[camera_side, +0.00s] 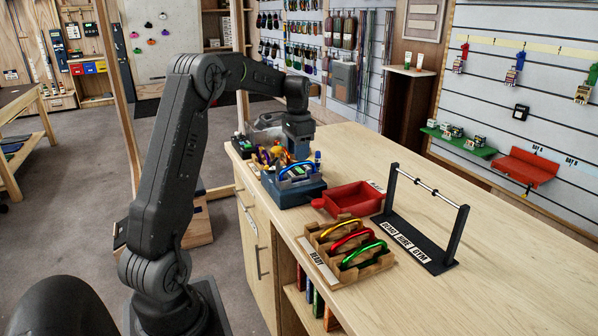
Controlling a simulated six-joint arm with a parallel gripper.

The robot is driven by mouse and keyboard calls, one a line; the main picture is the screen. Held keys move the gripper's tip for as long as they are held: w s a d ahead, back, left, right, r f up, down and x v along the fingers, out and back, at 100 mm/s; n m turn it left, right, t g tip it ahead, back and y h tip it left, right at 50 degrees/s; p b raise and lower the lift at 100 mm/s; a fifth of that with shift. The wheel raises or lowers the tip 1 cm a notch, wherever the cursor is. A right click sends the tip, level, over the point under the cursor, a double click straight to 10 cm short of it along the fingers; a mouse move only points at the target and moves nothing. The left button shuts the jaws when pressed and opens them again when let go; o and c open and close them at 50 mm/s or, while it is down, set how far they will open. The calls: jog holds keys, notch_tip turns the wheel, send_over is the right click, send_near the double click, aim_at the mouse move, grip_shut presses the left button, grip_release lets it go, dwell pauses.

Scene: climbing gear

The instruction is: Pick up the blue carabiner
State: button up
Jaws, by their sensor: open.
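A blue carabiner (297,168) stands out as a curved blue shape in the dark blue bin (296,193) on the bench. Other coloured gear lies around it, with yellow and orange pieces to its left. My gripper (300,155) points down just above the blue carabiner. Its jaws are open, but they are small and partly merged with the gear behind, so I cannot tell whether they touch anything.
A wooden tray (317,262) holds a yellow, a red and a green carabiner at the front. A red tray (354,198) lies between it and the bin. A black stand with a horizontal bar (428,187) is to the right. The bench (480,240) is clear farther right.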

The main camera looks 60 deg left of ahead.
aim_at(298, 164)
notch_tip(298, 164, down, 5)
jog(key=shift+w+d+r, duration=0.1)
jog(key=shift+d+r, duration=0.05)
jog(key=shift+r, duration=0.05)
grip_shut()
dwell(0.3)
